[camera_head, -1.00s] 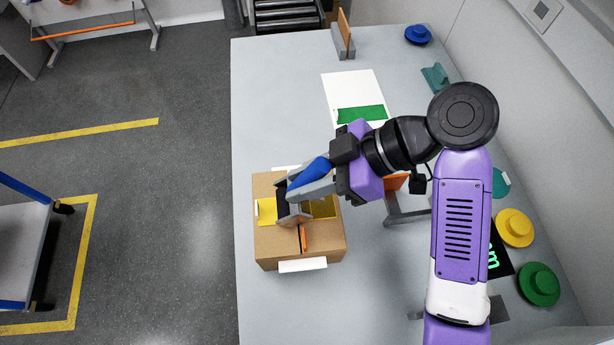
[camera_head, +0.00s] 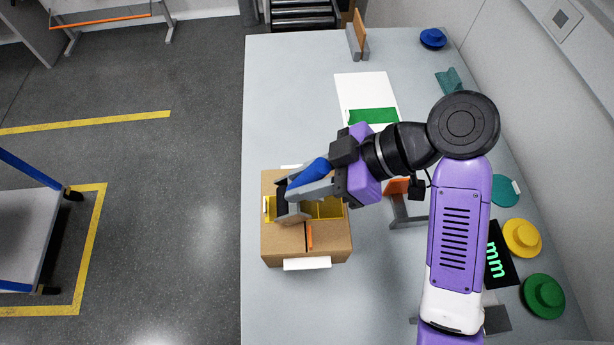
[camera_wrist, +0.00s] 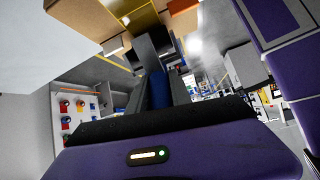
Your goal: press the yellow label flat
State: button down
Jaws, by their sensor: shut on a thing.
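A cardboard box (camera_head: 282,246) sits on the grey table (camera_head: 290,100) with a yellow label (camera_head: 330,208) lying across its top. The label also shows at the top of the wrist view (camera_wrist: 144,18). My gripper (camera_head: 303,191) is over the box's left half, shut on a tool with a blue handle (camera_head: 312,171) and a dark head. The tool's head is at the label's left part and hides some of it. I cannot tell whether it touches the label. In the wrist view the blue handle (camera_wrist: 159,90) is between the grey fingers.
A white sheet with a green strip (camera_head: 372,116) lies behind the box. An orange-topped stand (camera_head: 398,188) is to its right. Blue, yellow (camera_head: 521,238) and green (camera_head: 542,296) knobbed discs and a black display (camera_head: 497,258) line the right side. The table's left front is clear.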

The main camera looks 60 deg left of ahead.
aim_at(315, 163)
dwell(0.4)
jog(key=shift+w+d+r+p, duration=0.1)
jog(key=shift+w+r+p, duration=0.1)
jog(key=shift+r+p, duration=0.6)
jog(key=shift+w+d+r+p, duration=0.15)
jog(key=shift+r+p, duration=0.3)
jog(key=shift+r, duration=0.55)
jog(key=shift+w+r+p, duration=0.2)
jog(key=shift+r+p, duration=0.45)
jog(key=shift+r, duration=0.25)
jog(key=shift+w+d+r, duration=0.1)
jog(key=shift+w+r, duration=0.1)
jog(key=shift+r, duration=0.45)
jog(key=shift+w+d+r, duration=0.1)
jog(key=shift+w+r, duration=0.05)
jog(key=shift+r, duration=0.5)
